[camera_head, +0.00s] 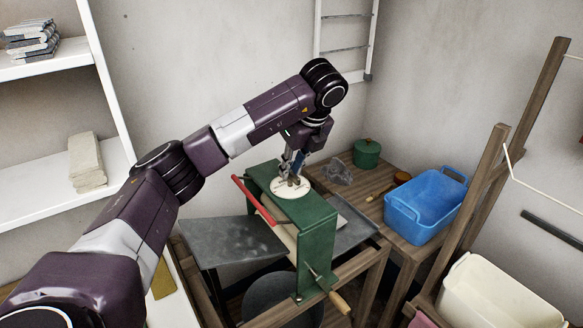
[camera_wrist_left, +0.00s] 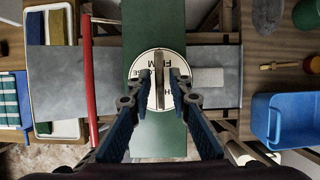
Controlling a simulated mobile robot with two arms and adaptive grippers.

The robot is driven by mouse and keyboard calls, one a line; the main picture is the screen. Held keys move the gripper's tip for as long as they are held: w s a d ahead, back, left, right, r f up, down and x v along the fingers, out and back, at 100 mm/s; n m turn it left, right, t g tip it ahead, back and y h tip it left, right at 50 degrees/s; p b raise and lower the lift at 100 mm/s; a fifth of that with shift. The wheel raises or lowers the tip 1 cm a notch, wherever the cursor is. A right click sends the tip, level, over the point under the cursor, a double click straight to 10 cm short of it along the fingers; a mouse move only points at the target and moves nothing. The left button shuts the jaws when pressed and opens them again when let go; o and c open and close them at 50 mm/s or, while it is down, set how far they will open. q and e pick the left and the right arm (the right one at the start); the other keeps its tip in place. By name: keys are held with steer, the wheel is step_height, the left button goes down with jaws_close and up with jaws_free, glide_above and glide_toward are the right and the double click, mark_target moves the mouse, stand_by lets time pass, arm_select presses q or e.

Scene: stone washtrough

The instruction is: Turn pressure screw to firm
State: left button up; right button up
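The pressure screw shows in the left wrist view as a narrow brownish bar (camera_wrist_left: 160,82), standing across the middle of a round cream dial (camera_wrist_left: 152,60). The dial also shows in the head view (camera_head: 284,190), on top of the green mangle frame (camera_head: 316,232). Its black lettering is partly hidden by my fingers. My left gripper (camera_head: 292,178) points down over the dial. In the left wrist view its fingertips (camera_wrist_left: 161,76) are on either side of the bar, with a gap visible on each side. My right gripper is not in view.
A red lever (camera_head: 252,200) runs along the mangle's left side. A crank with a wooden handle (camera_head: 340,303) sticks out at the front. A blue tub (camera_head: 426,208) and green pot (camera_head: 367,153) stand on the wooden bench to the right. A cream tub (camera_head: 490,295) is at lower right.

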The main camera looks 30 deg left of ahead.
arm_select(q)
steer(key=shift+o, duration=0.4)
steer(key=v, duration=1.2)
steer(key=shift+f, duration=0.1)
stand_by(0.4)
